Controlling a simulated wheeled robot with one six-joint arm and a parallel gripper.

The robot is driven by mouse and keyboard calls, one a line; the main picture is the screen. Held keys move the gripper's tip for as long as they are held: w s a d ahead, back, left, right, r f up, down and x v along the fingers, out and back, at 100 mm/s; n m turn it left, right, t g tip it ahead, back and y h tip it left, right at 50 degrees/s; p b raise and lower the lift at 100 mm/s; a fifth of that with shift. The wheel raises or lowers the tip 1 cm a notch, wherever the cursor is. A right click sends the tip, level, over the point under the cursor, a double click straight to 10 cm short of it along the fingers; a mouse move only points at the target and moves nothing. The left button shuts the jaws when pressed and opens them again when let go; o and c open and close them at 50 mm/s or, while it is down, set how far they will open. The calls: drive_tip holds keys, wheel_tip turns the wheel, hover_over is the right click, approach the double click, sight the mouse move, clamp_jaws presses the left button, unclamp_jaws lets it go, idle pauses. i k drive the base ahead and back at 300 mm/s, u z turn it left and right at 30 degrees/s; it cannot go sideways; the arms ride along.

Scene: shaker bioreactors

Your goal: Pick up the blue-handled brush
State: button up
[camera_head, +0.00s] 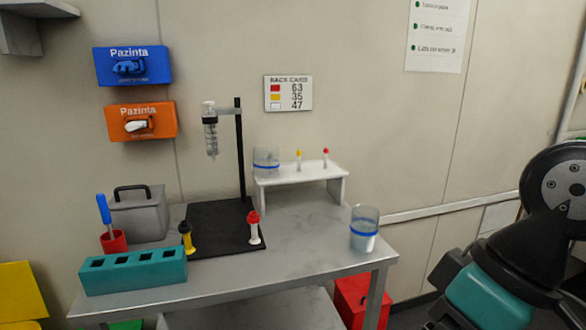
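The blue-handled brush (104,209) stands upright, tilted slightly left, in a small red cup (113,241) at the left end of the grey table. Its lower end is hidden inside the cup. My arm shows at the right edge of the camera_head view, well away from the brush. My gripper's fingers are not visible in this view.
A teal rack (133,272) stands in front of the cup, and a grey case (138,215) stands behind it. A yellow piece (186,238) and a black stand (240,150) are to the right. A beaker (364,229) stands near the table's right end.

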sight(101, 198)
drive_tip(key=u, duration=1.85)
drive_tip(key=k, duration=0.6)
drive_tip(key=u, duration=0.9)
drive_tip(key=i, duration=1.55)
drive_tip(key=z, duration=1.2)
drive_tip(key=i, duration=0.6)
drive_tip(key=z, duration=0.5)
